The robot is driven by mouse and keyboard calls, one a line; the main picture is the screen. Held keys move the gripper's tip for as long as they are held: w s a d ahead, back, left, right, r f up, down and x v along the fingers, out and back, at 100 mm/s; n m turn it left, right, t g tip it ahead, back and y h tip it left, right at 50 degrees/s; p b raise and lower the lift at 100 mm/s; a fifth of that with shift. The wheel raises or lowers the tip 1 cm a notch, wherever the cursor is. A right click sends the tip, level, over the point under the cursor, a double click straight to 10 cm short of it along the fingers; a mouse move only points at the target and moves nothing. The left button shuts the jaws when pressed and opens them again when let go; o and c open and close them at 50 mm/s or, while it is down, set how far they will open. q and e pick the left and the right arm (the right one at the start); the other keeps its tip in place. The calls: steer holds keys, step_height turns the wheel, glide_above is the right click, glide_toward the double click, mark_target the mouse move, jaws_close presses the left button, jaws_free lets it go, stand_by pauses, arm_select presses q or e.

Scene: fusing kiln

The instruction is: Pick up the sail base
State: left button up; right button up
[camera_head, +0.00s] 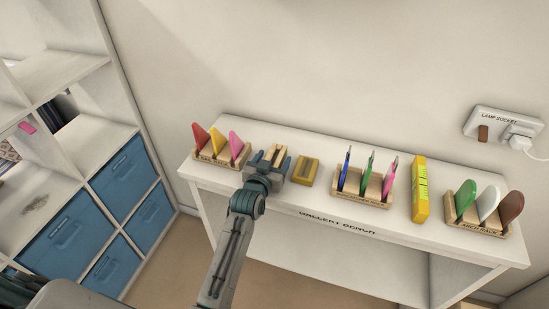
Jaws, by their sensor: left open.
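My left gripper (271,161) reaches over the white bench from the front, its fingers apart. A small light-wood block with a dark slot (273,153) shows between the fingers; it looks like the sail base. The gripper hides part of it, and I cannot tell whether the fingers touch it. A mustard-yellow block with a recess (304,171) lies just right of the gripper. No label is readable on either block. My right gripper is not in view.
On the bench (330,216), a wooden rack (222,159) with red, yellow and pink pieces stands left. Right are a rack of slim coloured tools (362,199), a yellow box (420,188) and the arch rack (478,226). A wall socket (502,124) and cubby shelf (85,130) flank the bench.

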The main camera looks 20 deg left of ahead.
arm_select(q)
steer(key=c, duration=1.3)
steer(key=shift+r, duration=0.15)
